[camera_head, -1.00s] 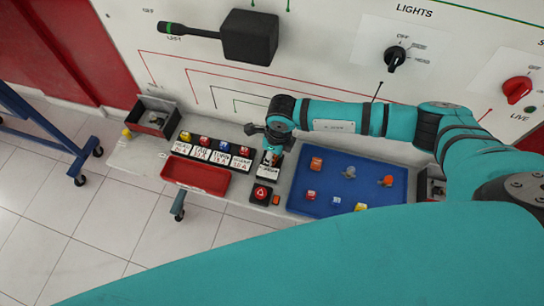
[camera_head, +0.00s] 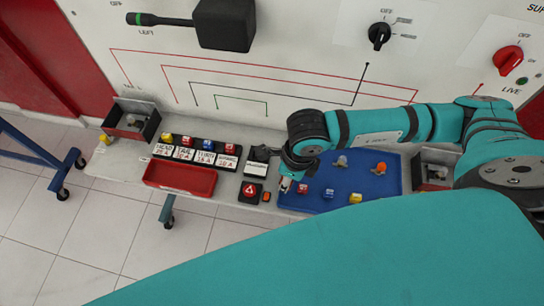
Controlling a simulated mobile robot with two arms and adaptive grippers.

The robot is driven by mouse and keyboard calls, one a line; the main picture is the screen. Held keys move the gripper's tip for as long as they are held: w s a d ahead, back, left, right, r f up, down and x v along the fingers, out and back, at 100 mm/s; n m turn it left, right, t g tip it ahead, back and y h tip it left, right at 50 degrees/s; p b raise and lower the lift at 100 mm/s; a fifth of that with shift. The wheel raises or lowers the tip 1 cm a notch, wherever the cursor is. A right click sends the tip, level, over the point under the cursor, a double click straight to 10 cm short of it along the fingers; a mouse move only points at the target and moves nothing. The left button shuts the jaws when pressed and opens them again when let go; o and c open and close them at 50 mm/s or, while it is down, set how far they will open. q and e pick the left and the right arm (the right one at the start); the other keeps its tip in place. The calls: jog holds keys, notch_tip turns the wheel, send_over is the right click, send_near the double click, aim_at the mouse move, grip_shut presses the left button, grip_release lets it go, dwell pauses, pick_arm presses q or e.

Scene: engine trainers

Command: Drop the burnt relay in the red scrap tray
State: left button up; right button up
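The red scrap tray (camera_head: 180,178) lies on the bench below the row of labelled fuses, and its floor looks bare. My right gripper (camera_head: 287,184) points down at the left edge of the blue tray (camera_head: 385,185). Its fingertips are small and partly hidden by the wrist, so I cannot tell whether they are open or hold anything. The relay socket block (camera_head: 259,154), with a white label, is just left of the wrist and looks dark. I cannot make out the burnt relay for certain. My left gripper is out of view.
The blue tray holds a red fuse (camera_head: 303,188), a blue fuse (camera_head: 328,193), a yellow fuse (camera_head: 355,198), a grey part (camera_head: 342,161) and an orange part (camera_head: 381,167). A hazard button (camera_head: 250,189) stands between the trays. Open boxes (camera_head: 133,121) (camera_head: 436,172) flank the bench.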

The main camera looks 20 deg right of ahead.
jog(key=shift+s+d, duration=0.25)
jog(key=shift+s, duration=0.95)
jog(key=shift+s+r, duration=0.35)
jog(key=shift+s, duration=0.05)
notch_tip(320, 180, up, 6)
jog(key=p, duration=0.3)
jog(key=shift+f, duration=0.15)
dwell(0.7)
